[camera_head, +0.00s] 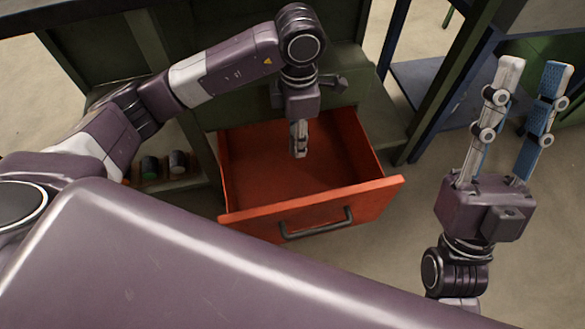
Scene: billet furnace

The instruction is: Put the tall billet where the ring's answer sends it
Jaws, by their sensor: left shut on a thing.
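My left gripper (299,150) points down into the open orange drawer (365,192). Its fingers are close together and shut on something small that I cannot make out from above. The visible drawer floor around it looks bare. My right gripper (533,68) is at the right, fingers pointing up and spread apart, with nothing between them, well away from the drawer. I cannot identify the tall billet or the ring for certain.
The drawer's dark handle (318,224) faces the front. A low rack left of the drawer holds short dark cylinders, one with a greenish end (149,166) and one greyish (178,161). A dark blue frame (425,85) stands behind at the right. The floor at lower right is clear.

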